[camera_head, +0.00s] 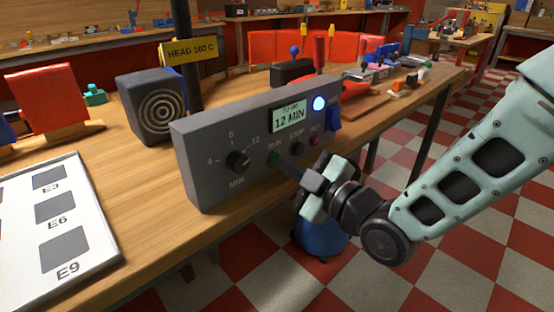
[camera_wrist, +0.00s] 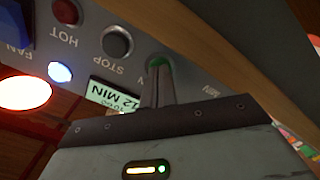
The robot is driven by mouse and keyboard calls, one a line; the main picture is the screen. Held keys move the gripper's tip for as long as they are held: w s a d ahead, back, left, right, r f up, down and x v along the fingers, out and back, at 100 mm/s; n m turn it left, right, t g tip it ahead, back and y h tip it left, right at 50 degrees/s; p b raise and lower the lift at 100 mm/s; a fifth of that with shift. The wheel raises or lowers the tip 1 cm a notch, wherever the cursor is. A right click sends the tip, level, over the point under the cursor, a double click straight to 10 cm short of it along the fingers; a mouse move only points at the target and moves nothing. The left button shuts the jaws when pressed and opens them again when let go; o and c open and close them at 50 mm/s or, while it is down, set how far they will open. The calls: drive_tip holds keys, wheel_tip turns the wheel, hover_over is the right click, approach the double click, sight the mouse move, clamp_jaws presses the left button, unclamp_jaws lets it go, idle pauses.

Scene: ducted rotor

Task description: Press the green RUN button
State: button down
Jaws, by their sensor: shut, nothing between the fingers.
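The grey control panel (camera_head: 215,140) stands on the wooden bench. Its green RUN button (camera_head: 273,157) lies low on the face, below the display, and is mostly covered by my fingertips. In the wrist view a green rim of the RUN button (camera_wrist: 156,62) shows right at the finger ends. My gripper (camera_head: 280,162) is shut and empty, its fingers pointing at the button; it also shows in the wrist view (camera_wrist: 160,72). The tips appear to touch the button, but I cannot tell how far it is pressed. The display (camera_head: 290,117) reads 12 MIN.
The dark STOP button (camera_head: 297,149) and the red HOT button (camera_head: 314,139) sit close right of RUN. A MIN dial (camera_head: 238,159) is left, a blue FAN switch (camera_head: 334,118) far right, below a lit blue-white lamp (camera_head: 319,103). A white tray (camera_head: 100,240) lies left.

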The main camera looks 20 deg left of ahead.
drive_tip(key=b+v, duration=0.2)
drive_tip(key=v, duration=0.5)
idle(0.6)
idle(0.6)
drive_tip(key=s+d+f+m+g+h, duration=0.1)
drive_tip(key=d+f+m+h, duration=0.1)
drive_tip(key=d+m+h, duration=0.25)
drive_tip(key=s+d+f+m+h, duration=0.1)
drive_tip(key=d+f+m+h, duration=0.2)
drive_tip(key=d+h, duration=0.25)
drive_tip(key=s+d+m+g+h, duration=0.5)
drive_tip(key=s+d+m+h, duration=0.15)
drive_tip(key=s+d, duration=0.65)
wheel_tip(320, 180, up, 19)
drive_tip(key=d+m+p, duration=0.1)
drive_tip(key=p, duration=1.7)
drive_tip(key=shift+s+d+f+g, duration=0.2)
drive_tip(key=shift+s+d+g, duration=0.15)
drive_tip(key=shift+d+g, duration=0.05)
